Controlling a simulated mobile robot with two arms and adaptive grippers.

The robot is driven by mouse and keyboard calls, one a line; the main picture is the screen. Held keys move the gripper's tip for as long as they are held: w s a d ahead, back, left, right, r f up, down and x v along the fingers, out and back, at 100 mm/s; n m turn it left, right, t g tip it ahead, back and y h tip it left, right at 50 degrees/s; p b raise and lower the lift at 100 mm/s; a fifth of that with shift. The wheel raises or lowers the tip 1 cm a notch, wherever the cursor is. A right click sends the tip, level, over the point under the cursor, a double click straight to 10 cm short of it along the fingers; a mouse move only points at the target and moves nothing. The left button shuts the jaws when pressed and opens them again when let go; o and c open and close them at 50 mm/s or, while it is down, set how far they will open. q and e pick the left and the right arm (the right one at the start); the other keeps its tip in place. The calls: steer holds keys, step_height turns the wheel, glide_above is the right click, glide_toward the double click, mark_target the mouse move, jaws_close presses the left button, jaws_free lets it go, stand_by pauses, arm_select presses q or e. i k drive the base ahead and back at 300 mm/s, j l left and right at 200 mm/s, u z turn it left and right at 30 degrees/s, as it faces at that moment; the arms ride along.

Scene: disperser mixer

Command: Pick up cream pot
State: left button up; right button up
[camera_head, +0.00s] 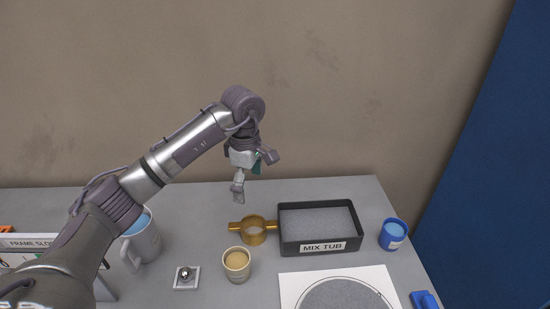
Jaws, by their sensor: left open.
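One small pot (236,264), off-white with tan contents, stands upright on the grey table near the middle front. It may be the cream pot; I can read no label on it. My left gripper (238,186) is open and empty, pointing down above the table, behind and above this pot and apart from it. A brass-coloured ring with two side handles (254,230) sits between the gripper and the black tub. My right gripper is out of view.
A black tub labelled MIX TUB (319,246) stands right of the ring. A blue jar (393,234) is at the right edge. A grey mug (145,245), partly behind my arm, and a white plate with a metal knob (186,277) are at left. A white sheet (290,288) lies in front.

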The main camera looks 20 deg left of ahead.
mark_target(236, 260)
steer(key=k, duration=2)
